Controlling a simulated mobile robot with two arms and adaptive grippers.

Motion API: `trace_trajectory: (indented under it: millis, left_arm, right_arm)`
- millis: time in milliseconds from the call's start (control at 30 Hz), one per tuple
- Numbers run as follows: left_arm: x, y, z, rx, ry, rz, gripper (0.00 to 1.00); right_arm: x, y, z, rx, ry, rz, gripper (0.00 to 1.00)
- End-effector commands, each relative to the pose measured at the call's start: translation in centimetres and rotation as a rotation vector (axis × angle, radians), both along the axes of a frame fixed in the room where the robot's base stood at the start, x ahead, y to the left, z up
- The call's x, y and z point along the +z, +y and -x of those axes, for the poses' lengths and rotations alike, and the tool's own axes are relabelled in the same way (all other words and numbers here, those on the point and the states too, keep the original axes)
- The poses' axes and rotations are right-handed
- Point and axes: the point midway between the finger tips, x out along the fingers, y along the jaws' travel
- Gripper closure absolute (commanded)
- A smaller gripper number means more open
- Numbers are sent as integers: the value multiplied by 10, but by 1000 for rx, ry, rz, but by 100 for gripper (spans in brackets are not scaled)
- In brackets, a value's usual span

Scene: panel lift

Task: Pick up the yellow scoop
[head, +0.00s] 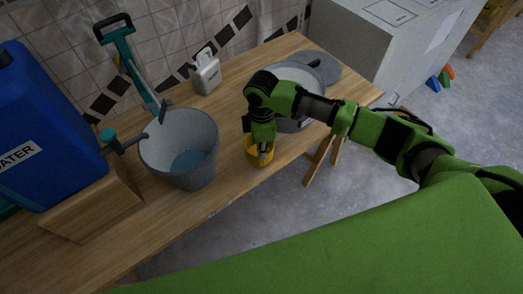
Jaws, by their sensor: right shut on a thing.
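The yellow scoop (254,156) is near the front edge of the wooden table, right of the grey bucket. My right gripper (263,155) points down onto it and is shut on it. The gripper hides part of the scoop, and I cannot tell whether the scoop touches the table. My left gripper is not in view.
A grey bucket (178,148) stands left of the scoop, under the tap of a blue water container (45,130) on a wooden block (95,207). A grey pot (290,124) is close behind my right arm. A white dispenser (206,73) stands at the back of the table (236,100).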

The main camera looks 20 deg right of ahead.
Motion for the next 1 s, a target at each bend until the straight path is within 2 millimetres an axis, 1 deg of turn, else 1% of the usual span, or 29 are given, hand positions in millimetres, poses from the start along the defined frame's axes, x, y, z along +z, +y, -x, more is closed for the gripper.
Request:
trace_trajectory:
  millis: [167,267,467,600,733,900,1000]
  left_arm:
    - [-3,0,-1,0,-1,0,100]
    - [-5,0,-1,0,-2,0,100]
    - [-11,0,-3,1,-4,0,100]
    - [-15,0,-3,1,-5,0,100]
    - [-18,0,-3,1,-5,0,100]
    - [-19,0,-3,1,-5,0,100]
    - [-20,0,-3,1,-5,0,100]
  right_arm:
    - [25,0,-1,0,-4,0,100]
    - [39,-2,14,2,-2,-1,100]
    - [83,-7,50,4,-5,0,100]
    - [95,-11,82,3,-1,0,100]
    - [107,-13,107,3,-1,0,100]
    - [117,-16,128,1,-1,0,100]
    - [120,-17,135,0,-1,0,100]
